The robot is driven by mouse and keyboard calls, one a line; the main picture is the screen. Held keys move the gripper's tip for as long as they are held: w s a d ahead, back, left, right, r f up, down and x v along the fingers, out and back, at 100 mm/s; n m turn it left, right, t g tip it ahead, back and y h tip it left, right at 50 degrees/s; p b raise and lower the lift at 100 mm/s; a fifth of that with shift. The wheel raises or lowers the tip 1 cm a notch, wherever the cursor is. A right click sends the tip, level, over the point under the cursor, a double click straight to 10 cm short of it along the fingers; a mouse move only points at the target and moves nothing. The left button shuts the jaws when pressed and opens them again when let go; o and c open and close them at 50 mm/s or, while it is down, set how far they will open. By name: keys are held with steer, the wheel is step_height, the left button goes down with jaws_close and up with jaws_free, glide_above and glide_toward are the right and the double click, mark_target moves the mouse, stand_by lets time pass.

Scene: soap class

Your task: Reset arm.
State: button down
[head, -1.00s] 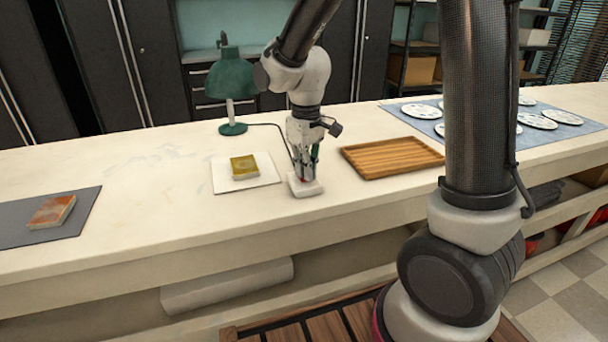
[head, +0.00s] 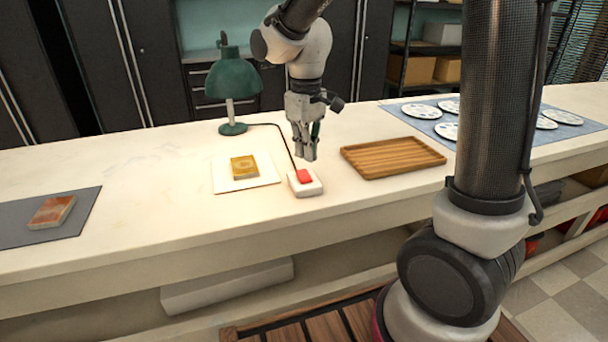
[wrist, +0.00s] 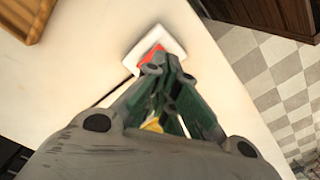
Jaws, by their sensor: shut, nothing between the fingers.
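My gripper (head: 305,156) is shut and empty, pointing down above the counter (head: 120,185). It hangs just above and slightly behind a white switch box with a red button (head: 304,176), apart from it in the head view. In the wrist view the white switch box (wrist: 172,40) shows beyond my fingertips (wrist: 165,62), which cover part of its red top. A cord runs from the box to the green desk lamp (head: 231,80).
A yellow soap bar (head: 243,166) lies on a white sheet (head: 225,187) left of the box. A wooden tray (head: 385,172) lies right of it. An orange-red bar (head: 50,212) rests on a grey mat at far left. Several pale plates (head: 447,131) lie on a blue cloth at right.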

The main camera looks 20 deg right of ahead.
steer(key=shift+r, duration=0.7)
steer(key=s+d+r+m+t, duration=0.2)
steer(key=s+d+r+m, duration=0.1)
steer(key=s+d, duration=0.4)
steer(key=s+d+r+m+t, duration=0.2)
steer(key=s+d+r, duration=0.3)
steer(key=s+d, duration=0.3)
steer(key=s+m, duration=0.1)
steer(key=s, duration=0.3)
